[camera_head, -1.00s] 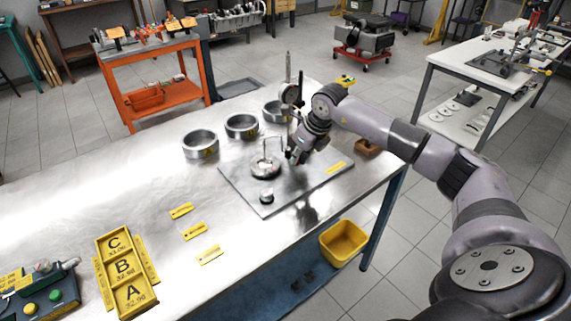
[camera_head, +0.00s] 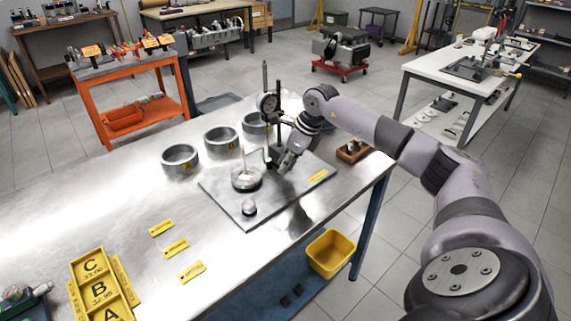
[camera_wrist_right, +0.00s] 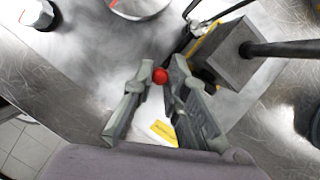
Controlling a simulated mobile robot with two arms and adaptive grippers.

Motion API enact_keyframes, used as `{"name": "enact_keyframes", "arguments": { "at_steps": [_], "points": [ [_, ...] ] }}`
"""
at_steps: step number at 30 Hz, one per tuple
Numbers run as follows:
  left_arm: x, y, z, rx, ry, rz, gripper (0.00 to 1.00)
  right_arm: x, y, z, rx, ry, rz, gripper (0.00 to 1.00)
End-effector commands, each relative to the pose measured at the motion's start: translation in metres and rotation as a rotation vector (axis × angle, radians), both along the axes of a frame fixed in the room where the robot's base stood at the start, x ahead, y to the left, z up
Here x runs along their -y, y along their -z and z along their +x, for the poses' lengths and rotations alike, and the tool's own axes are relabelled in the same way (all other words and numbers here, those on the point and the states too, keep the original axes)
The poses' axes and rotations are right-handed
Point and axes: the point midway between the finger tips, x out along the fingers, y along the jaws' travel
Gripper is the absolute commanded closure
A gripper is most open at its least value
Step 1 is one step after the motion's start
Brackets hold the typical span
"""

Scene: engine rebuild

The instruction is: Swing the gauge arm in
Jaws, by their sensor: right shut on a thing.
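My right gripper (camera_head: 280,168) is over the grey plate (camera_head: 225,205) on the steel bench, pointing down at the gauge stand. In the right wrist view its fingers (camera_wrist_right: 161,78) are closed around a small red knob (camera_wrist_right: 160,75). The knob is hidden in the head view. The gauge dial (camera_head: 267,103) stands upright beside the dark post (camera_head: 279,95), above the plate. The post (camera_wrist_right: 285,48) rises from a grey block (camera_wrist_right: 236,55) in the wrist view. My left gripper is out of view.
Rings (camera_head: 180,160) stand behind the plate. Yellow labels (camera_head: 176,248) and a yellow lettered tray (camera_head: 97,284) lie at front left.

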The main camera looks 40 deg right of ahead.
Motion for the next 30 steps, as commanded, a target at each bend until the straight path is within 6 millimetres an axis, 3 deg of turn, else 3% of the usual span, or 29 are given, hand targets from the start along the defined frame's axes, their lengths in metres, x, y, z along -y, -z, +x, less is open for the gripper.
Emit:
{"name": "enact_keyframes", "arguments": {
  "at_steps": [3, 4, 12, 23, 30],
  "points": [
    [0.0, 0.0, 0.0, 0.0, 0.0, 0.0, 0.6, 0.002, -0.002, 0.001, 0.004, 0.003, -0.004, 1.0],
    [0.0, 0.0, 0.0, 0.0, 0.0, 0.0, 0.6, 0.002, -0.002, 0.001, 0.004, 0.003, -0.004, 0.85],
    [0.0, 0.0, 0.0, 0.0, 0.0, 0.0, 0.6, 0.001, -0.001, 0.0, 0.002, 0.002, -0.002, 0.67],
    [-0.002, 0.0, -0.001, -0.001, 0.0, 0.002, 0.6, 0.001, -0.004, -0.001, 0.002, 0.002, -0.002, 0.66],
    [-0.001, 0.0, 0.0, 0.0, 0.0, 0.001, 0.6, 0.01, -0.041, -0.013, 0.004, 0.005, -0.004, 0.66]
  ]
}}
